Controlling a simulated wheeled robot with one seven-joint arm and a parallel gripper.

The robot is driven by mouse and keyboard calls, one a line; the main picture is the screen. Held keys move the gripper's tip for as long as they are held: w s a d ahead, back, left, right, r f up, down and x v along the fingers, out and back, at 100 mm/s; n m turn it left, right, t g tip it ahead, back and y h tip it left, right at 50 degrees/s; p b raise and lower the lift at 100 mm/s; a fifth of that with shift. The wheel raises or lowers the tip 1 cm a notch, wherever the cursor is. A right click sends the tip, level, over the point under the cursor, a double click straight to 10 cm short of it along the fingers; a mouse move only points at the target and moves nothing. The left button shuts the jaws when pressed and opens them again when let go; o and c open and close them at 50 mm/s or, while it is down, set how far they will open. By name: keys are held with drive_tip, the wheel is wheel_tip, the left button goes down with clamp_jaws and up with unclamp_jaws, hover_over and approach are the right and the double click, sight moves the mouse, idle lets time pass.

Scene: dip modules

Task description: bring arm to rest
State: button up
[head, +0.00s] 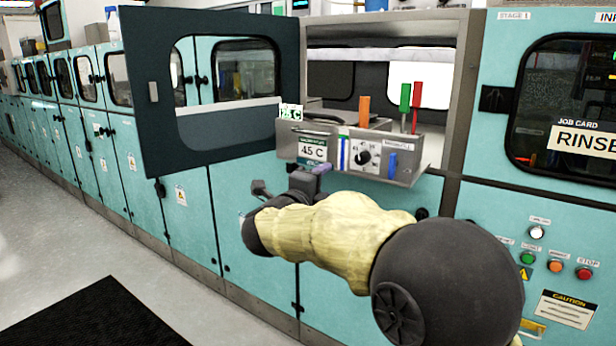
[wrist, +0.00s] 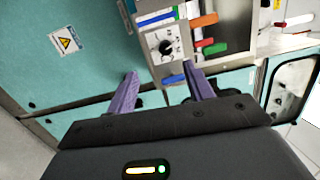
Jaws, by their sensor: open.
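My arm, in a pale yellow sleeve with dark joints, stretches across the head view toward the machine. My gripper (head: 308,170) is in front of the control box (head: 405,158), at the height of its lower part. In the wrist view my gripper (wrist: 160,74) has its two purple fingers spread apart with nothing between them. The black dial knob (wrist: 166,47) lies beyond the fingertips. Whether the fingertips touch the box cannot be told.
The dark-framed door (head: 150,110) stands open left of the bay. Orange (head: 364,110), green (head: 405,96) and red (head: 417,97) pieces stand up from the box. Floor at left (head: 60,265) is clear except a black mat (head: 95,320).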

drive_tip(key=s+d+f+n+g+y, duration=0.1)
drive_tip(key=s+f+n+g+y, duration=0.15)
drive_tip(key=f+n+y, duration=0.4)
drive_tip(key=s+d+f+n+g+y, duration=0.1)
drive_tip(key=s+f+n+y, duration=0.2)
drive_tip(key=f+n, duration=0.7)
drive_tip(key=s+d+f+n+g, duration=0.45)
drive_tip(key=s+f, duration=0.25)
drive_tip(key=s, duration=0.4)
drive_tip(key=s+d+f+n+g, duration=0.3)
drive_tip(key=s+f+g, duration=0.3)
drive_tip(key=s, duration=0.4)
wheel_tip(320, 180, up, 22)
drive_tip(key=p, duration=2.3)
drive_tip(key=shift+s+d+t+h+p, duration=0.3)
drive_tip(key=shift+s+d+h, duration=0.05)
drive_tip(key=shift+s+d, duration=0.1)
